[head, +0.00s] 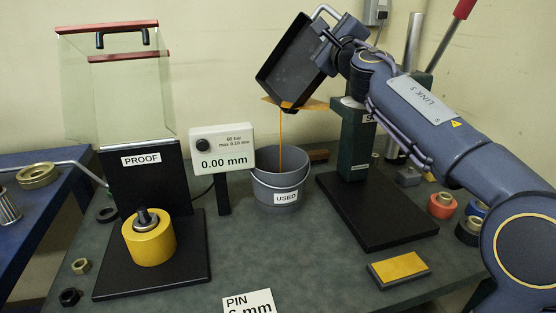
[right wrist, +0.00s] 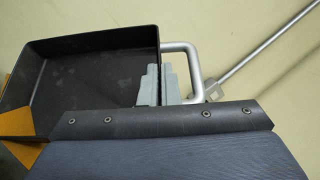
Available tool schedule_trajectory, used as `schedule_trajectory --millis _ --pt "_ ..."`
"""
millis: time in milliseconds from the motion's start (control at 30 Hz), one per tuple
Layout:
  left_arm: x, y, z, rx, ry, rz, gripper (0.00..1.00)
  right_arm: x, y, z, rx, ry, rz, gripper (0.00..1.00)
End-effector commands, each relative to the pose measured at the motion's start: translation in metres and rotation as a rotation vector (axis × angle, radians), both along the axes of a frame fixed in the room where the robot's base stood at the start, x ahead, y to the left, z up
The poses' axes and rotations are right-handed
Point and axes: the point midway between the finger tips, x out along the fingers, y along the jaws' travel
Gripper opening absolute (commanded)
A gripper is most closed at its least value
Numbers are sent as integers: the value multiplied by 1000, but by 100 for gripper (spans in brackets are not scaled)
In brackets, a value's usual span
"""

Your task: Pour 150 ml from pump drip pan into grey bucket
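The black drip pan (head: 288,65) is tilted steeply above the grey bucket (head: 262,183), its amber lip downward. A thin amber stream (head: 281,140) runs from the lip into the bucket, which stands upright with a "USED" label. The level inside the bucket is hidden. My left gripper is out of view.
A "PROOF" stand (head: 183,272) with a clear guard and yellow cylinder (head: 148,243) is at left. A gauge (head: 222,148) reading 0.00 mm stands left of the bucket. A dark green press (head: 355,145) is just right of it. An amber-topped block (head: 398,268) lies in front.

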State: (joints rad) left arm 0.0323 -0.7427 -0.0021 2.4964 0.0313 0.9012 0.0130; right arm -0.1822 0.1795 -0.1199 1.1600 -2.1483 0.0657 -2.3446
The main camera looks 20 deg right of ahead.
Motion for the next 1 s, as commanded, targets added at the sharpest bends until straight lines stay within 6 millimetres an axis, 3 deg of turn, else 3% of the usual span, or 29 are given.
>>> schedule_trajectory --millis 1000 --pt "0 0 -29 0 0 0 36 -12 17 -5 -70 -48 -2 0"
